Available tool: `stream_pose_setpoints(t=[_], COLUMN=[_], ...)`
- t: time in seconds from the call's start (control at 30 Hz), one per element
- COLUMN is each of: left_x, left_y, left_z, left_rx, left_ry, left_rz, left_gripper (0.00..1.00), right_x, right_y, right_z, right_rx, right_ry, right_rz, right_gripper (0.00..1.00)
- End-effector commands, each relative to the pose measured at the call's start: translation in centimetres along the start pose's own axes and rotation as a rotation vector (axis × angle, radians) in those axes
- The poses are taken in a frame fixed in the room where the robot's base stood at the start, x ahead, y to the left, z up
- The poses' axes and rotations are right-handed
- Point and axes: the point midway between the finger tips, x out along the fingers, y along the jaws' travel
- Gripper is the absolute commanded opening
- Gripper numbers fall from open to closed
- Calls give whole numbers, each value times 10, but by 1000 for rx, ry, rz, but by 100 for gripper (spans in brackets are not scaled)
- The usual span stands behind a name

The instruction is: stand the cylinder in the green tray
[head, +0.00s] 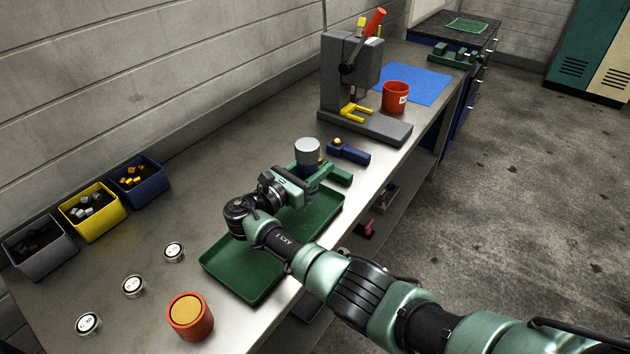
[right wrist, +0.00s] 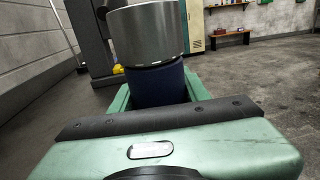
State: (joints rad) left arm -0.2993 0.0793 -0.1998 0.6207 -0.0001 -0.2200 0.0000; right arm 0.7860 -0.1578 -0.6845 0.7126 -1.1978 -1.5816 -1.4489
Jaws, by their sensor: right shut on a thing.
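The cylinder (head: 307,150) has a wide silver-grey top over a dark blue lower part, and stands about upright. My right gripper (head: 318,170) is shut on its blue part. In the right wrist view the silver top (right wrist: 147,35) and the blue part (right wrist: 157,86) show between the green fingers; the lower end is hidden. The green tray (head: 254,272) lies on the metal bench below my right wrist. The cylinder shows over or just past the tray's far end; its height above the bench is unclear. My left gripper is not in view.
A grey press (head: 348,80) with a red-handled lever stands beyond, near a red cup (head: 396,97) and a blue mat (head: 425,84). A dark blue block (head: 350,153) lies close to the gripper. An orange container (head: 190,318), round dials and small bins occupy the left.

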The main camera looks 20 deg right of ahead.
Motion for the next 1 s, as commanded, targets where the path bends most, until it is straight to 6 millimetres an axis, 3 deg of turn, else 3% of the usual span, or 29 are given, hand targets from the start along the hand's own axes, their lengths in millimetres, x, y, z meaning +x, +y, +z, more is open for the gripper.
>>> stream_pose_setpoints(t=[0.17, 0.4, 0.67, 0.7, 0.77, 1.0], left_x=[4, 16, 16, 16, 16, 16], left_y=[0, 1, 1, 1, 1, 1], left_z=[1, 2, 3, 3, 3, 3], left_rx=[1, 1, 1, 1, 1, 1], left_ry=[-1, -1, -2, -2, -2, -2], left_rz=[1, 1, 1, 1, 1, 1], left_gripper=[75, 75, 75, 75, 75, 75], right_x=[0, 0, 0, 0, 0, 0], right_y=[2, 2, 2, 0, 0, 0], right_z=[-11, -42, -45, -48, -48, -48], right_rx=[5, 3, 6, 3, 2, 2], right_ry=[-4, -4, -4, 0, 0, 0], right_rz=[1, 1, 2, 1, 1, 1], right_gripper=[0, 0, 0, 49, 65, 68])
